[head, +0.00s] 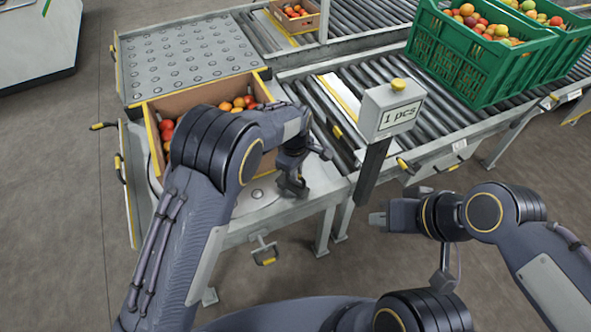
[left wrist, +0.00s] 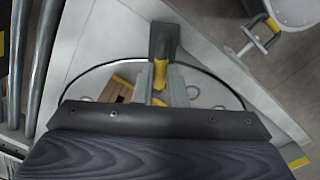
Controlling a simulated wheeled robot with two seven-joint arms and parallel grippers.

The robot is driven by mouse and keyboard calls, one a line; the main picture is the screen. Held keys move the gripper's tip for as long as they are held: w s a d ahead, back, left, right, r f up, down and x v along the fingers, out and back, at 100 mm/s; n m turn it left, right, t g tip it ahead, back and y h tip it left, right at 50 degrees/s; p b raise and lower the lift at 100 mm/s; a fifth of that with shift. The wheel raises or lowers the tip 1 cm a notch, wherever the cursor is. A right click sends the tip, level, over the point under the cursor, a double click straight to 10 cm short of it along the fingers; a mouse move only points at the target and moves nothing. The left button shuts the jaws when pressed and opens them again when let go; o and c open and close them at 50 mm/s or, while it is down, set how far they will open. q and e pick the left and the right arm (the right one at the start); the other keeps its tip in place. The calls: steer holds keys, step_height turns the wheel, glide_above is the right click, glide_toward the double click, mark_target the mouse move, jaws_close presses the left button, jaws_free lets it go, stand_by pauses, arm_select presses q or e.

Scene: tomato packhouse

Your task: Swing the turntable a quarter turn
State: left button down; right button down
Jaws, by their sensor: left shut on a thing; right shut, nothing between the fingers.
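The turntable (head: 262,196) is a round grey plate with ball casters at the near end of the conveyor. Its dark curved rim shows in the left wrist view (left wrist: 83,77). A brown crate (head: 180,104) with yellow edges and tomatoes inside sits on it, partly hidden by my left arm. My left gripper (head: 293,187) is at the turntable's right side. In the left wrist view it is shut on a small yellow-marked handle (left wrist: 160,72) at the rim, with the fingers partly hidden. My right gripper (head: 377,220) is shut and empty, over the floor to the right.
A ball-caster table (head: 185,58) adjoins behind the turntable. A sign post (head: 391,108) reading "1 pcs" stands right of my left gripper. Green crates of tomatoes (head: 470,60) stand on the roller conveyor (head: 360,75). The floor in front is clear.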

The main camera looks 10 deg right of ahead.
arm_select(q)
steer(key=c, duration=1.5)
jaws_free()
steer(key=shift+w+d, duration=0.2)
steer(key=shift+w, duration=0.15)
steer(key=shift+s, duration=0.1)
steer(key=shift+s+a+r+p, duration=0.1)
steer(key=shift+a+r+p, duration=0.1)
steer(key=shift+r, duration=1.8)
steer(key=shift+s+a+r+p, duration=0.1)
steer(key=shift+r+p, duration=0.05)
steer(key=shift+r, duration=1.8)
